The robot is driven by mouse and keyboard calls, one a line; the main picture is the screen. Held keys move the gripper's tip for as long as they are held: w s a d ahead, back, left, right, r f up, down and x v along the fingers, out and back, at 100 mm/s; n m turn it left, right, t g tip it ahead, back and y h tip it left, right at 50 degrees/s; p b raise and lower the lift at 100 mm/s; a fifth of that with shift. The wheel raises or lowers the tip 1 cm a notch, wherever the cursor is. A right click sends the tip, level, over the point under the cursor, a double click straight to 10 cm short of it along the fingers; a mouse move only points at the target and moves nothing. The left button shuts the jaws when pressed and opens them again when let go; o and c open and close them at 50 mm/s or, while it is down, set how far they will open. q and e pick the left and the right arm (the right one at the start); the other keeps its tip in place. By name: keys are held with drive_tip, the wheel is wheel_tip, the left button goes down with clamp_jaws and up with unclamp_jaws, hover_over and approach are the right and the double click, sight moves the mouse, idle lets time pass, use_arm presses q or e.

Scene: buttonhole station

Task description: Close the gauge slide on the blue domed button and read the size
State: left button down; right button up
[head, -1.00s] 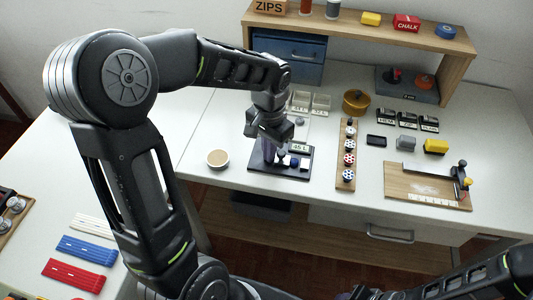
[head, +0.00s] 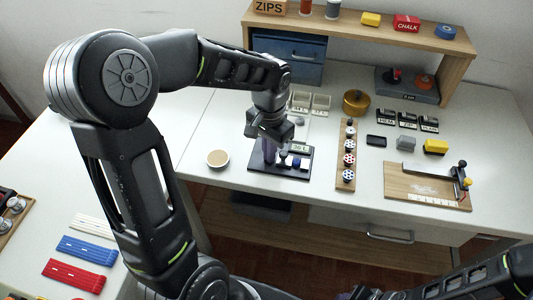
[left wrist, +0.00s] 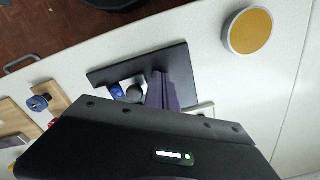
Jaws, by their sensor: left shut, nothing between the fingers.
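The gauge (head: 262,163) is a dark flat plate with a small pale display (head: 299,148), whose figures are too small to read surely. A small blue piece (head: 296,162), apparently the blue domed button, sits on it between pale parts. In the left wrist view the gauge plate (left wrist: 112,73) shows the blue piece (left wrist: 115,90) beside a dark round knob (left wrist: 134,93). My left gripper (head: 270,147) is shut and empty, pointing down at the gauge. Its purple-grey fingers (left wrist: 161,92) are close to the knob; contact cannot be told.
A round tan-topped dish (head: 218,158) stands left of the gauge. A wooden strip with several spools (head: 346,183) stands to its right. Pale trays (head: 320,102) and a brass pot (head: 356,102) are behind. The tabletop in front of the dish is clear.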

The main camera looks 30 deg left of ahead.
use_arm(q)
drive_tip(key=shift+r, duration=0.15)
wheel_tip(320, 180, up, 7)
drive_tip(key=p, duration=0.5)
idle(0.4)
idle(0.5)
